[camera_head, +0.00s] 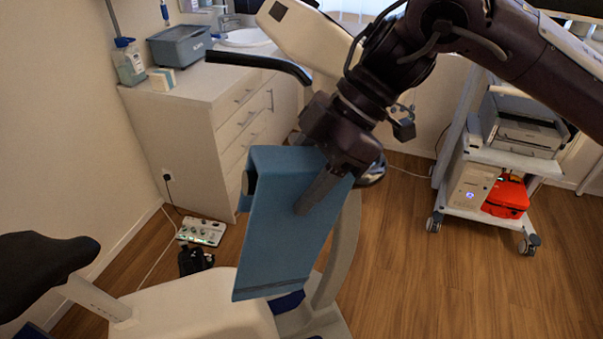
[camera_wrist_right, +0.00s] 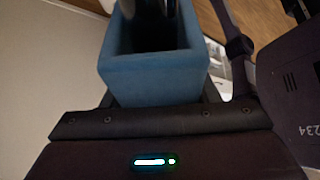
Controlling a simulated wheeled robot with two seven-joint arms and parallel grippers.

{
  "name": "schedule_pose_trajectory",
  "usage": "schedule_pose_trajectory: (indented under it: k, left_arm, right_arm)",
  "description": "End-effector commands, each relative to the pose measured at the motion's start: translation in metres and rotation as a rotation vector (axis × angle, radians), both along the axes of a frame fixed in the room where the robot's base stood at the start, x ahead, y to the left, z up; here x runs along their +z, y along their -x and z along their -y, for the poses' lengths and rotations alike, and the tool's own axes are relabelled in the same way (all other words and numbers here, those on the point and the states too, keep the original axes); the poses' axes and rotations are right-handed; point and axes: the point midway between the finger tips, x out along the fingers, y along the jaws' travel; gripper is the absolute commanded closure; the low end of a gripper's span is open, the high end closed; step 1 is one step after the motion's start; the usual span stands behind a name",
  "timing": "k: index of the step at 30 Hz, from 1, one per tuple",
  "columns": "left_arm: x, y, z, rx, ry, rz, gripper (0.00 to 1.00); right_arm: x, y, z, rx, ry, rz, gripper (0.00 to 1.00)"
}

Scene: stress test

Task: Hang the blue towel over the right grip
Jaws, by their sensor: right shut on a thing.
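The blue towel (camera_head: 277,235) hangs folded, with its fold at the top and a long flap facing me. My right gripper (camera_head: 316,190) is shut on it just below the fold; one finger lies across the near flap. A dark rounded end (camera_head: 247,182) shows under the fold at the left edge. It may be the right grip or part of my gripper; I cannot tell which. The rest is hidden by towel and arm. In the right wrist view the towel (camera_wrist_right: 152,75) makes a hollow with something dark inside. My left gripper is not in view.
The bike's other black grip (camera_head: 258,65) and pale console (camera_head: 303,42) are at the top. The black saddle (camera_head: 45,265) is at lower left. A white cabinet (camera_head: 185,130) stands behind. A printer cart (camera_head: 480,165) stands at right.

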Motion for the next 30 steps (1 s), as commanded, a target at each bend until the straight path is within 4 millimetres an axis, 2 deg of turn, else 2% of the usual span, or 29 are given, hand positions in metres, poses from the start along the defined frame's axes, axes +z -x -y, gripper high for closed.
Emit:
schedule_pose_trajectory:
  k: [8,9,14,23,26,30]
  left_arm:
    - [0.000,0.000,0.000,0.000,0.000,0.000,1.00]
    - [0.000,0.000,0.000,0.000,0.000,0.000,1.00]
    - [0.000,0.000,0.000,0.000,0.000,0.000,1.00]
    - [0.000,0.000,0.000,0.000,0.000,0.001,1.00]
    - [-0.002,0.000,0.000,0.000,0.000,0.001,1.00]
    - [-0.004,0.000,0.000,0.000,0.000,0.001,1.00]
  right_arm:
    - [0.000,0.000,0.000,0.001,-0.001,0.000,0.86]
    - [0.000,0.000,0.000,0.001,0.000,0.001,0.43]
    - [0.000,0.000,0.000,0.000,0.000,0.000,0.22]
    - [0.001,-0.001,0.001,-0.001,0.001,0.000,0.20]
    - [0.007,-0.003,0.005,-0.003,0.000,0.002,0.20]
    - [0.027,-0.008,0.018,-0.004,0.000,0.003,0.20]
